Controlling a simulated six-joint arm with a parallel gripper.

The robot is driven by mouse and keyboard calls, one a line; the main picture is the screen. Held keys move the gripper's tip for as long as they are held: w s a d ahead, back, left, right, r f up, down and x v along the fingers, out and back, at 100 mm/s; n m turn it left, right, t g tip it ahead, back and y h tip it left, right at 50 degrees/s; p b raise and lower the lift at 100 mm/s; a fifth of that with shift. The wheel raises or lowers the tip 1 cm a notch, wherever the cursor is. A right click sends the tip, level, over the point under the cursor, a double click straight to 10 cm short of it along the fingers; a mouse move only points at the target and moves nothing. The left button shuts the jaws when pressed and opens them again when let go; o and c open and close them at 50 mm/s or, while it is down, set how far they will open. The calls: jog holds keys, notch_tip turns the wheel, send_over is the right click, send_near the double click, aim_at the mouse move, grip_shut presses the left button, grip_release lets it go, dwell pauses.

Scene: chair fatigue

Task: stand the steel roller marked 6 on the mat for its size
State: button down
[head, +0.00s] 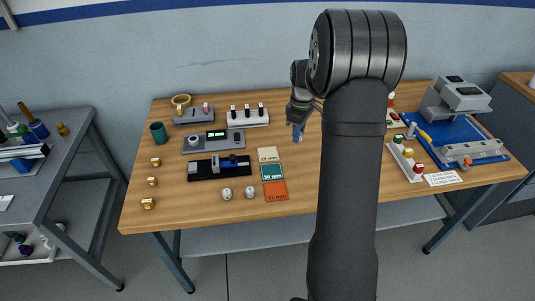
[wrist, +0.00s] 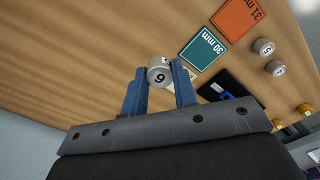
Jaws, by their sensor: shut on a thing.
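My gripper (wrist: 160,95) is shut on a steel roller (wrist: 159,74) with a dark figure that reads as a 6, held between the blue fingertips in the wrist view. In the head view my gripper (head: 298,132) is over the table behind the mats, and the roller cannot be made out. Three mats lie in a column: a cream mat (head: 268,154), a teal mat (head: 271,171) and an orange mat (head: 275,191). In the wrist view the teal mat (wrist: 202,50) reads 30 mm and the orange mat (wrist: 238,17) reads 31 mm. The cream mat is mostly hidden behind a finger there.
Two steel rollers (head: 227,193) (head: 250,192) stand left of the orange mat. A black gauge (head: 205,168), a grey device with a green display (head: 210,141) and several brass-coloured pieces (head: 152,181) are further left. A blue-matted machine (head: 455,140) is at the right.

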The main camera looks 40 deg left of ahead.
jog(key=shift+w+d+f, duration=0.15)
send_over(268, 154)
notch_tip(268, 154, down, 7)
jog(key=shift+w+r, duration=0.1)
jog(key=shift+f, duration=2)
jog(key=c, duration=1.1)
grip_release()
jog(key=shift+f, duration=0.15)
jog(key=shift+c, duration=0.2)
notch_tip(268, 154, up, 12)
jog(key=shift+r, duration=0.2)
